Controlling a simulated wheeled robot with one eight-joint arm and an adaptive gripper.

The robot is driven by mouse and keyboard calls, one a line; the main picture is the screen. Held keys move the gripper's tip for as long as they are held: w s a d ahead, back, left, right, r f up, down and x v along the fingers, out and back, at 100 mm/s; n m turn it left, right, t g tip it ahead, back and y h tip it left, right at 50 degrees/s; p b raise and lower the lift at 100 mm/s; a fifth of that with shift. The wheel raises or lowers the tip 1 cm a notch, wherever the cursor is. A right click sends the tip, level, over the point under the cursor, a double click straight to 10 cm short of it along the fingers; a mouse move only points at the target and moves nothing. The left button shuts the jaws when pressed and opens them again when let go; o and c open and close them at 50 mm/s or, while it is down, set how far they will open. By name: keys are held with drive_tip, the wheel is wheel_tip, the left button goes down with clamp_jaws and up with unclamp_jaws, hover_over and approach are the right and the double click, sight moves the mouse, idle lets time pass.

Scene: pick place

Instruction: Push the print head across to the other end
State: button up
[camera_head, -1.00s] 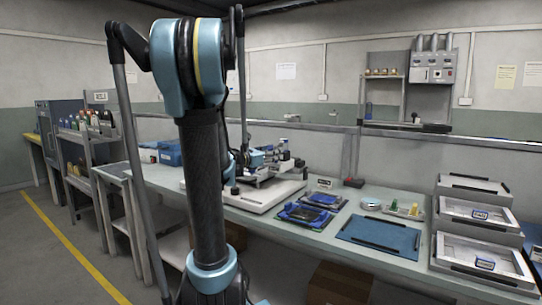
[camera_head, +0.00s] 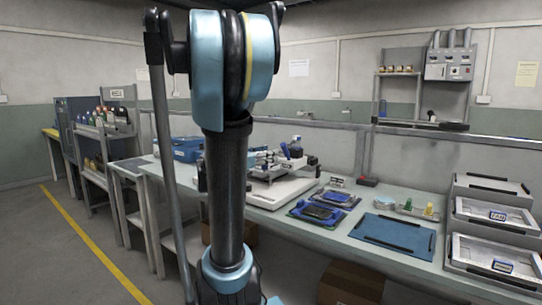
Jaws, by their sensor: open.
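A screen-printing machine with a wide white base (camera_head: 283,192) stands on the long grey bench, just right of my arm. A cluster of small blue, white and dark parts (camera_head: 284,163) sits above the base. The print head is probably in this cluster, but I cannot pick out its outline or tell which end it is at. My arm's upright link covers the left part of the machine. I cannot make out my gripper; it is hidden behind my arm or lost among the machine's parts.
On the bench (camera_head: 345,229) right of the machine are dark blue pallets (camera_head: 324,208), a blue mat (camera_head: 394,235), small bottles (camera_head: 428,209) and stacked framed trays (camera_head: 494,214). A blue bin (camera_head: 187,149) stands behind on the left. The floor at left is clear.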

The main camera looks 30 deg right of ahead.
drive_tip(key=shift+s+a, duration=0.2)
drive_tip(key=shift+a, duration=0.45)
drive_tip(key=s+a+f+m+y, duration=0.1)
drive_tip(key=f, duration=0.1)
drive_tip(key=s+a+f+m+y, duration=0.1)
drive_tip(key=s+f+m, duration=0.1)
drive_tip(key=f, duration=0.1)
drive_tip(key=s+a+f+m+y, duration=0.1)
drive_tip(key=f+m+y, duration=0.1)
drive_tip(key=shift+s+f+g, duration=0.25)
drive_tip(key=shift+g, duration=0.15)
drive_tip(key=s+a+f+m+y, duration=0.4)
drive_tip(key=a+f+m, duration=0.1)
drive_tip(key=a, duration=0.3)
drive_tip(key=s+a+f+m+g+y, duration=0.1)
drive_tip(key=s+a+f+m+y, duration=0.3)
drive_tip(key=a+f, duration=0.3)
drive_tip(key=s+a+f+m+y, duration=0.5)
drive_tip(key=a+f, duration=0.1)
drive_tip(key=a, duration=0.4)
drive_tip(key=shift+s+m+g, duration=0.3)
drive_tip(key=shift+s, duration=0.05)
drive_tip(key=shift+f, duration=0.1)
